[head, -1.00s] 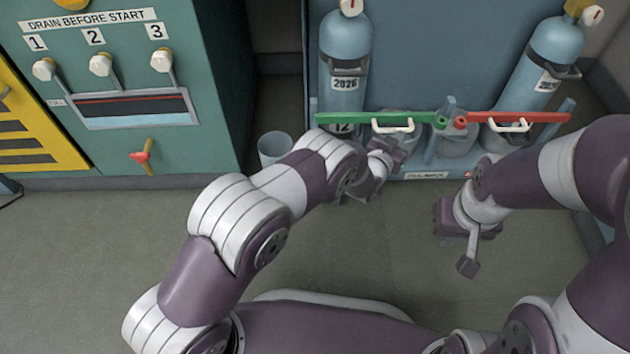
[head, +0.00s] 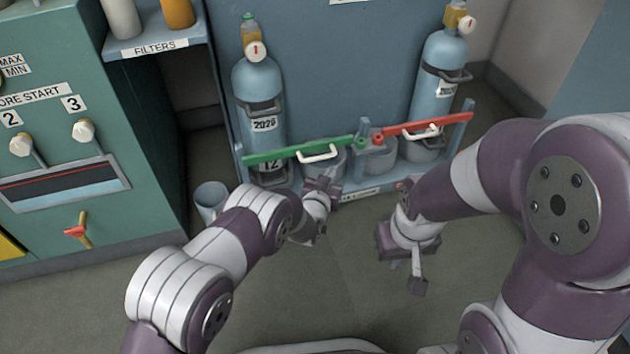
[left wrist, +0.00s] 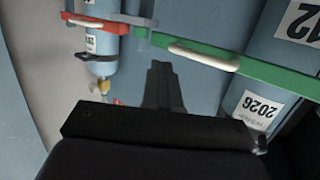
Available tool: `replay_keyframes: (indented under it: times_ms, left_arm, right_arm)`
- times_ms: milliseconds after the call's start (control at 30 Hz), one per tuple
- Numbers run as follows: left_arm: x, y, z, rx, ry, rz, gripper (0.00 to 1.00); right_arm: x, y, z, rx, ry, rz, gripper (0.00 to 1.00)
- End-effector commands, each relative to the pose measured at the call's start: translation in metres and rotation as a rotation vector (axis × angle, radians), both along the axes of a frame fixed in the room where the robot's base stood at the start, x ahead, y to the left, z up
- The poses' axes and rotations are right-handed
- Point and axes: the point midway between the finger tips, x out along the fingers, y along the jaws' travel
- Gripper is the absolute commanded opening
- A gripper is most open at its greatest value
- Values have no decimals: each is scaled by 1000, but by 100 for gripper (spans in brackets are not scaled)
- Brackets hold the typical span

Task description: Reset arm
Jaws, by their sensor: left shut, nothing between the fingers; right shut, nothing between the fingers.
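My left gripper (head: 318,212) is in front of the blue cylinder rack, just below the white handle of the green bar (head: 275,156). It is shut and empty; in the left wrist view its closed fingers (left wrist: 162,85) point up the picture, with the green bar beyond them. My right gripper (head: 418,284) hangs over the bare floor, to the right of the left one and in front of the rack. It is shut and empty.
A blue cylinder (head: 258,85) stands behind the green bar, and another (head: 437,80) behind the red bar (head: 430,125). A bucket (head: 210,199) stands on the floor left of my left arm. A green drain cabinet (head: 95,90) is at left, beside a filter shelf (head: 155,40). The floor in front is clear.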

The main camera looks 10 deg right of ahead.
Motion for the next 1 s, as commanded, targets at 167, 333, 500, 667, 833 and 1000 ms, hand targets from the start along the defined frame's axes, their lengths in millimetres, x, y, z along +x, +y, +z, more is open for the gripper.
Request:
replay_keyframes:
  times_ms: [167,333,500,667,833,1000]
  left_arm:
    - [-36,-7,15,3,3,-3,0]
    - [-69,-13,20,4,3,-4,0]
    - [-86,-16,18,4,4,-1,0]
    - [-89,-15,11,13,33,-1,0]
    - [-129,2,-54,171,335,-39,0]
    - [-198,80,-12,408,871,-19,0]
  right_arm:
    - [1,0,32,0,-4,0,0]
    - [1,0,50,0,-4,0,0]
    - [1,0,55,0,-4,0,0]
    - [1,0,54,0,-3,0,0]
    - [1,0,54,0,-3,0,0]
    - [1,0,79,0,-4,0,0]
